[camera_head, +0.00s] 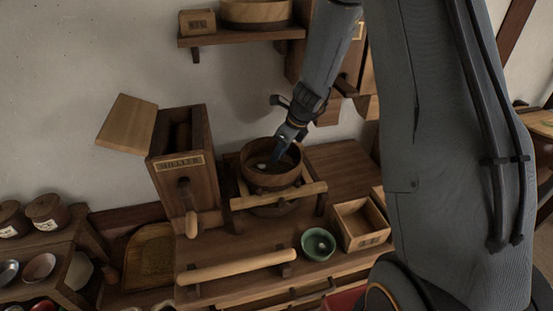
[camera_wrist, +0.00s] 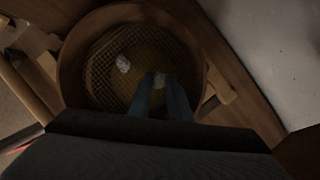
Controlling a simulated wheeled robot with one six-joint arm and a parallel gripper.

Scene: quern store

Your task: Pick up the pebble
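A round wooden sieve (camera_head: 270,181) with a mesh bottom rests on a wooden frame and holds a mound of grain (camera_wrist: 143,45). One pale pebble (camera_wrist: 123,63) lies on the grain left of my fingers in the wrist view; a white spot in the sieve (camera_head: 262,166) in the head view looks like a pebble. A second greyish pebble (camera_wrist: 160,80) shows between my gripper's fingertips (camera_wrist: 160,76). My gripper (camera_head: 279,155) reaches down into the sieve. Its fingers stand apart with this pebble filling the gap; whether they press on it I cannot tell.
A wooden box with a sign reading SHELLER (camera_head: 181,164) stands left of the sieve. A green bowl (camera_head: 318,244) and an open wooden box (camera_head: 361,225) stand in front and to the right. A wall shelf (camera_head: 240,37) hangs above. The sieve's wall surrounds my fingers closely.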

